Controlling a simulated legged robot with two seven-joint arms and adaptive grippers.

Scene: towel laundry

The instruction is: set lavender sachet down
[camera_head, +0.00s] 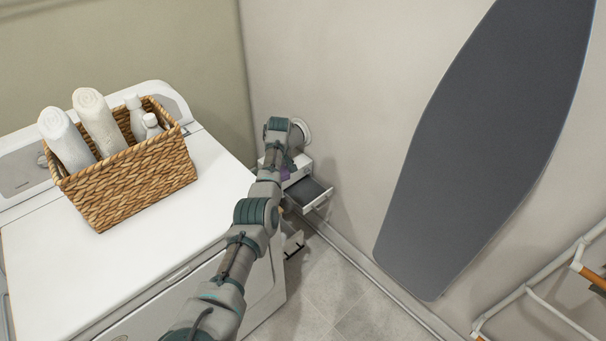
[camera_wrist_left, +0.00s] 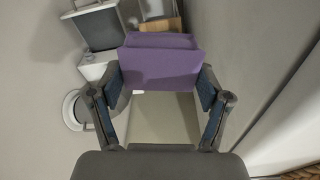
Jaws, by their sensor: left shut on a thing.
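The lavender sachet (camera_wrist_left: 160,65) is a purple, boxy packet between the fingers of my left gripper (camera_wrist_left: 160,92) in the left wrist view. My left gripper is shut on it, with a finger at each side. In the head view only a small purple patch of the sachet (camera_head: 285,174) shows beside my left arm, near a small white drawer unit (camera_head: 298,166). An open drawer with a dark inside (camera_head: 308,190) sticks out from the unit. It also shows at the upper left of the left wrist view (camera_wrist_left: 97,30). My right gripper is not in view.
A white washer or dryer (camera_head: 150,255) stands left of the drawer unit, with a wicker basket (camera_head: 135,185) of rolled towels and bottles on it. A grey ironing board (camera_head: 470,150) leans on the wall. A white rack (camera_head: 545,280) stands at right.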

